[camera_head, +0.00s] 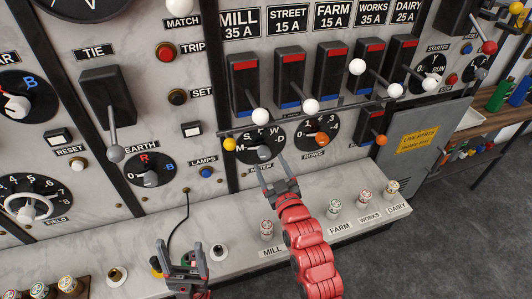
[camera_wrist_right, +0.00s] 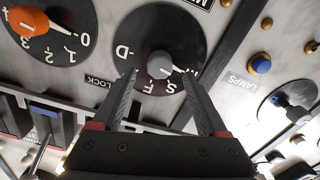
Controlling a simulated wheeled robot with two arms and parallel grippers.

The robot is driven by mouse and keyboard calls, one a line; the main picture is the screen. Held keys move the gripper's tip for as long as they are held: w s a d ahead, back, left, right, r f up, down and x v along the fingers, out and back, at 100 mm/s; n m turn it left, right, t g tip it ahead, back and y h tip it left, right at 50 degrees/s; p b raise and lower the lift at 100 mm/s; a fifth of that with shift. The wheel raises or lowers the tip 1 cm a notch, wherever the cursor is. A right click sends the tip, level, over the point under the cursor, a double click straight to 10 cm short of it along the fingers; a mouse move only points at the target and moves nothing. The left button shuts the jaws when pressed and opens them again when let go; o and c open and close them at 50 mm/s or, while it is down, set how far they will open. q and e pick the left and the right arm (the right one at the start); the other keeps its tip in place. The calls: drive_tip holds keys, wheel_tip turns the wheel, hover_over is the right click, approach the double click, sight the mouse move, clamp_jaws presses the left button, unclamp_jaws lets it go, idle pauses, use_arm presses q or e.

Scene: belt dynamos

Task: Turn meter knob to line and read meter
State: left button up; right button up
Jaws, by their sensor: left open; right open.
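The meter knob is a grey knob on a round black dial (camera_head: 261,145) marked with white letters in the head view. The right wrist view shows it upside down: the grey knob (camera_wrist_right: 160,62) has a light pointer mark towards the right, near the letters' end. My right gripper (camera_head: 270,161) is open, its fingertips just below this dial. In the right wrist view its two fingers (camera_wrist_right: 158,85) stand apart on either side of the knob; contact is not clear. My left gripper (camera_head: 181,248) is open low over the ledge. A large round gauge (camera_head: 80,5) is cut off at the top left.
An orange-knobbed dial (camera_head: 317,132) sits right of the meter dial. A horizontal bar (camera_head: 300,118) and white-balled switch levers run above. The marble ledge (camera_head: 255,262) carries several plugs. A black cord (camera_head: 172,225) hangs near my left gripper. A grey cabinet (camera_head: 420,150) stands right.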

sight(266, 156)
drive_tip(key=shift+p+x, duration=0.55)
drive_tip(key=shift+x, duration=1.5)
clamp_jaws()
